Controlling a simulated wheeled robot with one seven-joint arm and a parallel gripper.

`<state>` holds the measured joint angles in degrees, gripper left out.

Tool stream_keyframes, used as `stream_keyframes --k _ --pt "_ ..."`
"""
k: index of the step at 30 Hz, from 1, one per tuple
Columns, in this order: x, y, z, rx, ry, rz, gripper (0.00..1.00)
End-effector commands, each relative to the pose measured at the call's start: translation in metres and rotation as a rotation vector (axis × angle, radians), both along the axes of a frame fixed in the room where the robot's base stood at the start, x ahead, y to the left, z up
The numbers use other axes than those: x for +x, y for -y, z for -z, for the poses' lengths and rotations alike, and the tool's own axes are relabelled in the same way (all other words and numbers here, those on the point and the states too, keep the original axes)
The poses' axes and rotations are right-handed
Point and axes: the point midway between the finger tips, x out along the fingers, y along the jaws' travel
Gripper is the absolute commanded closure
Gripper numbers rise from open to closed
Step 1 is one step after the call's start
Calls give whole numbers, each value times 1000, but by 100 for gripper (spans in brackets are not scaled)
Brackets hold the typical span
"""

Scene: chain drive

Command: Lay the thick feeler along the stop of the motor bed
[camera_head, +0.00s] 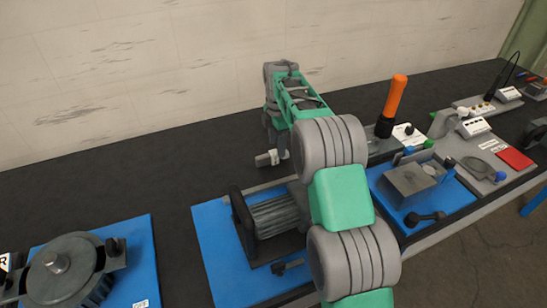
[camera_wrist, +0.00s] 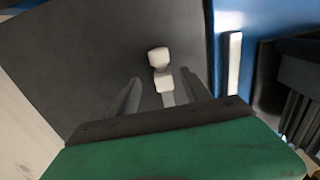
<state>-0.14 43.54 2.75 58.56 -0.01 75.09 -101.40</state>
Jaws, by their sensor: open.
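A pale grey piece with two blocky ends and a narrow strip, which looks like a feeler (camera_wrist: 159,57), lies on the dark bench. In the head view this pale piece (camera_head: 266,159) is just below my gripper (camera_head: 275,143). In the wrist view my gripper (camera_wrist: 158,92) is open, with the pale piece between its fingers in the picture; I see no contact. I cannot tell its thickness. The motor bed is a blue plate (camera_head: 211,235) with a dark finned motor (camera_head: 272,216). A pale bar (camera_wrist: 234,62) along the blue plate may be its stop.
A second blue plate (camera_head: 142,240) with a round grey unit (camera_head: 68,268) is at left. An orange-handled tool (camera_head: 394,100) stands upright behind the right blue plate (camera_head: 440,200). The back wall borders the bench. Dark bench left of my gripper is clear.

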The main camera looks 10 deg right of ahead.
Motion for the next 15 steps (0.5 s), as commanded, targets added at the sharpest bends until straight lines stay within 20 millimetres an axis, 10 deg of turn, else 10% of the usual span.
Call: stream_keyframes --k 15 --pt "-4 2 39 0 -1 4 49"
